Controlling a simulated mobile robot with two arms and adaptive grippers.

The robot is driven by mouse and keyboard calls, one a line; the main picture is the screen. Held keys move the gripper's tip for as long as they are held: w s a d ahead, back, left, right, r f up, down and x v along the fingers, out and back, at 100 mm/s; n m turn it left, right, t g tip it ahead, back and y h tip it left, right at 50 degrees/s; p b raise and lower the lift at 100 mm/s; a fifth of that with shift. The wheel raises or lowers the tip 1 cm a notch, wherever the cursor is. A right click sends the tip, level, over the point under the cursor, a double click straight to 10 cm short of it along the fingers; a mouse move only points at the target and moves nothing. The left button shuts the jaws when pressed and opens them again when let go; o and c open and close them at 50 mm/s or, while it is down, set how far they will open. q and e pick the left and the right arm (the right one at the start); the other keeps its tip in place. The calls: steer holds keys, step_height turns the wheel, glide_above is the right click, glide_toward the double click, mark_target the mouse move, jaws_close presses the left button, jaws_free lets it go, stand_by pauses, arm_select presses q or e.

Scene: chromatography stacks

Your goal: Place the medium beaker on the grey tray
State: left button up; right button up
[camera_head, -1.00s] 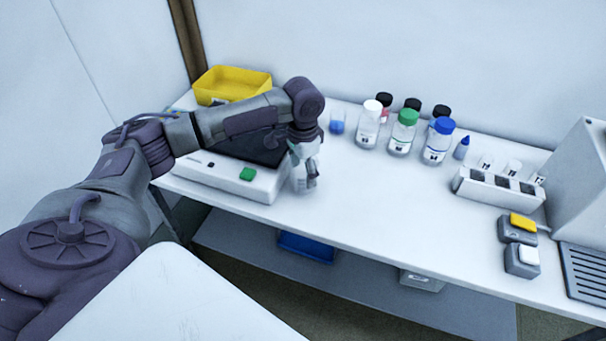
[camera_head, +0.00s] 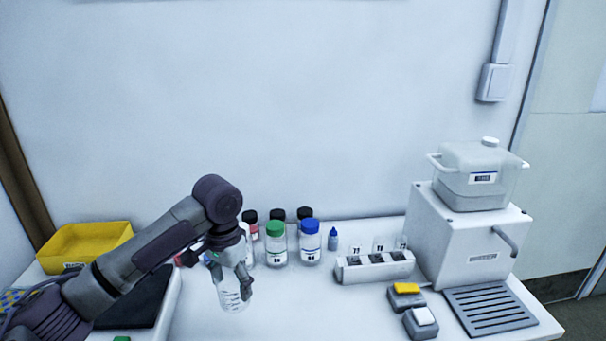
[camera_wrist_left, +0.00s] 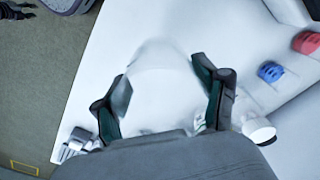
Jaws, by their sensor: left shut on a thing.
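My left gripper (camera_head: 234,277) is shut on a clear glass beaker (camera_head: 232,297) with markings, held upright in front of the bottles. I cannot tell how far its base is above the bench. In the left wrist view the gripper's dark green pads (camera_wrist_left: 165,82) stand on either side of the pale, blurred beaker (camera_wrist_left: 158,62). The grey slotted tray (camera_head: 490,309) lies at the right end of the bench, well apart from the beaker, with nothing on it. My right gripper is not in view.
Several capped bottles (camera_head: 276,246) stand behind the gripper. A white rack (camera_head: 374,268), two small grey blocks (camera_head: 420,323) and a white dispenser (camera_head: 455,245) are near the tray. A yellow bin (camera_head: 92,246) is at left. The bench centre (camera_head: 320,310) is clear.

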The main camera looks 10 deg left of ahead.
arm_select(q)
steer(key=s+d+n+p, duration=0.1)
steer(key=s+n, duration=0.3)
steer(key=s, duration=1.4)
steer(key=shift+s+d+n, duration=0.2)
steer(key=shift+d+n, duration=0.2)
steer(key=shift+d, duration=0.2)
